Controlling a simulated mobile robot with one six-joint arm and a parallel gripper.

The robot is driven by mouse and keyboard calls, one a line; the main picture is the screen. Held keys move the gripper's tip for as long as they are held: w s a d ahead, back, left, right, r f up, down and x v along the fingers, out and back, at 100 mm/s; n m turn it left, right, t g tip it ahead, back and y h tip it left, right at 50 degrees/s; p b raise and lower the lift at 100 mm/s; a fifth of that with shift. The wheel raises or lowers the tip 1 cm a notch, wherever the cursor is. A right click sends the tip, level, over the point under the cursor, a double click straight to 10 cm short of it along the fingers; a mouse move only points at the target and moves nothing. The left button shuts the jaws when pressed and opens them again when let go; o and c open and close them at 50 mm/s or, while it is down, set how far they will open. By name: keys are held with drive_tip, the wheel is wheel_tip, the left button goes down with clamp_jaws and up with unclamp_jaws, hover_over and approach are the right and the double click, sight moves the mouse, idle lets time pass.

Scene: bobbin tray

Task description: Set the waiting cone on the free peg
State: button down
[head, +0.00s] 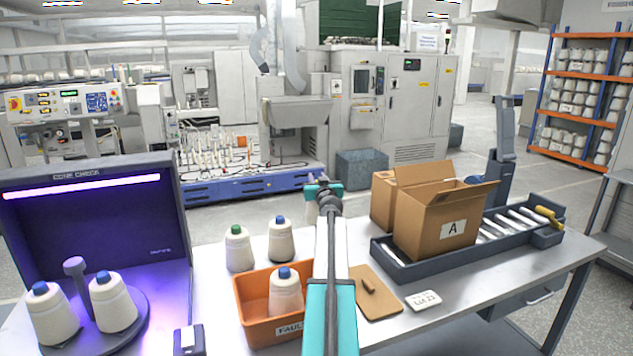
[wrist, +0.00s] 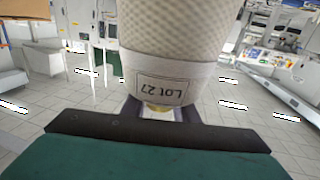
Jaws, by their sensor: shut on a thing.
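My gripper (head: 324,188) is raised over the far side of the bench in the head view, at the end of my outstretched arm. In the wrist view my gripper (wrist: 160,113) is shut on a cream yarn cone (wrist: 165,45) with a white band reading LOT 27, upside down in that picture. The cone's upper part is cut off by the frame. In the head view my arm mostly hides what it holds. At left, a dark turntable (head: 135,326) carries a left cone (head: 52,317) and a right cone (head: 112,303), both blue-tipped. A round-topped post (head: 75,266) stands between them.
A green-tipped cone (head: 239,249) and a blue-tipped cone (head: 281,241) stand behind an orange bin (head: 248,314) holding another cone. The lit check booth (head: 90,225) is at left. An open carton marked A (head: 428,225) sits on a dark conveyor (head: 400,269) at right.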

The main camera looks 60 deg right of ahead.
wheel_tip(320, 180, up, 18)
drive_tip(key=p, duration=1.1)
idle(0.6)
